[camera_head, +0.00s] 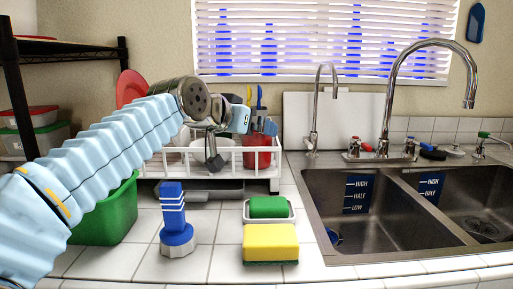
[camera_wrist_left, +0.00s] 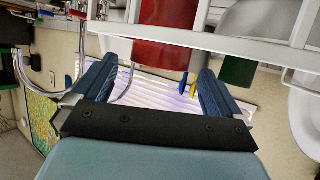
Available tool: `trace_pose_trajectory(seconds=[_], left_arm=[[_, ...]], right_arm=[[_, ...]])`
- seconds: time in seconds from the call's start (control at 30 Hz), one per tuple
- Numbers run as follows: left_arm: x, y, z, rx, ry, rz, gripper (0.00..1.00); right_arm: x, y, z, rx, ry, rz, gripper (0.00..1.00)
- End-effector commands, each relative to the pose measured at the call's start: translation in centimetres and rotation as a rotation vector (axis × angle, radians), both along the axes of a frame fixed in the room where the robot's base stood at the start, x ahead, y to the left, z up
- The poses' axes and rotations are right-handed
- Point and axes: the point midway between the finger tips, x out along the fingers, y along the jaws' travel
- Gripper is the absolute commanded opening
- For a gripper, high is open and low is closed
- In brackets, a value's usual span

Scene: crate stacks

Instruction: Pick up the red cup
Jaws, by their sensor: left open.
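The red cup (camera_head: 257,157) stands in the white dish rack (camera_head: 271,184) at its right end, partly behind the rack's bars. My left gripper (camera_head: 250,120) is above and close to the cup, reaching in from the left. In the left wrist view, the red cup (camera_wrist_left: 168,35) lies ahead of the open fingers, between them across the picture, with a white rack bar crossing in front of it. The left gripper (camera_wrist_left: 158,66) is open with nothing between its fingers. My right gripper is not in view.
A green bin (camera_head: 112,212), a blue brush (camera_head: 174,220), a green sponge (camera_head: 268,207) in a dish and a yellow sponge (camera_head: 270,242) stand on the tiled counter. A double sink (camera_head: 365,220) with faucets is at right. Utensils with blue and yellow handles (camera_head: 259,97) rise near the gripper.

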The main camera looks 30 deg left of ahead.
Motion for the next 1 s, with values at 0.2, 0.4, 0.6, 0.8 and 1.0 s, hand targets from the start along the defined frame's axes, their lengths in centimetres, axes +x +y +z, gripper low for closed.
trace_pose_trajectory(seconds=[0.2,0.4,0.6,0.8,1.0], left_arm=[[2.3,0.0,-0.9,-0.001,0.001,0.001,1.00],[2.3,-0.1,-1.0,0.000,0.000,0.001,1.00],[2.3,0.0,-1.0,0.000,0.000,0.001,0.71],[2.3,0.0,-1.0,0.000,0.000,0.001,0.40],[2.3,-0.1,-0.9,0.000,-0.002,0.001,0.12]], right_arm=[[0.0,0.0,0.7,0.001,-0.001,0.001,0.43],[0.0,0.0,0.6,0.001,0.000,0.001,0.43],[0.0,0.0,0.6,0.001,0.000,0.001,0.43],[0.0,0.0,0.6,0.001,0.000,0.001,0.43],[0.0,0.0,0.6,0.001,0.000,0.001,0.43]])
